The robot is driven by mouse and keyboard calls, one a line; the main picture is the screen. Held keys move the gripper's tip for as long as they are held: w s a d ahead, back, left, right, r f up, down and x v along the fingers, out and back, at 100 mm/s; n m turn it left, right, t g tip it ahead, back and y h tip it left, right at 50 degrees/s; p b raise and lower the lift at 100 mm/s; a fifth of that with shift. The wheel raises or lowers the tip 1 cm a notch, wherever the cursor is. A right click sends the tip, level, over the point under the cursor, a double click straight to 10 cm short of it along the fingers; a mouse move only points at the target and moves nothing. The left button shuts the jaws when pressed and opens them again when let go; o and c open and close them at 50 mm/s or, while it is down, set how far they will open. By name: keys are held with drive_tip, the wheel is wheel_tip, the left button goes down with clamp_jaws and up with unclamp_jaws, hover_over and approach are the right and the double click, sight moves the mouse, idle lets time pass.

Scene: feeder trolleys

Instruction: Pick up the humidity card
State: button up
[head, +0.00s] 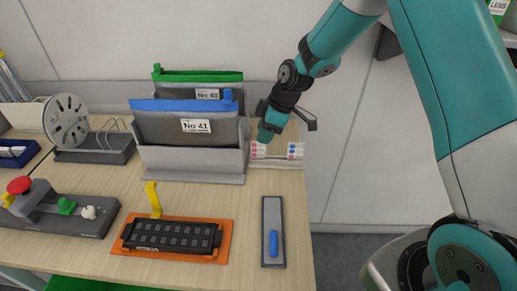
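White card-like pieces with small coloured dots lie at the back right of the bench, just right of the grey holder. The left piece (258,151) shows pinkish dots. The right piece (295,151) shows blue and pinkish dots. They are too small to read, and I cannot tell whether they are separate cards or parts of one. My gripper (271,131) points down just above and behind them, close to the holder's right side. Its fingers are small and seen at an angle, so their opening is unclear. I see nothing held in it.
The grey holder (190,178) carries a blue-topped folder (165,125) labelled No 41 and a green-topped one (200,76). An orange tray (222,250) and a grey plate with a blue handle (273,210) lie in front. The bench ends just right of the cards.

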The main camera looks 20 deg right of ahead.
sight(258, 147)
drive_tip(key=p+x, duration=0.1)
drive_tip(key=x, duration=0.1)
drive_tip(key=p+x, duration=0.1)
drive_tip(key=x, duration=0.2)
drive_tip(key=shift+s+a+f, duration=0.1)
drive_tip(key=shift+s+f, duration=0.1)
drive_tip(key=shift+f, duration=0.1)
drive_tip(key=shift+c, duration=0.4)
clamp_jaws()
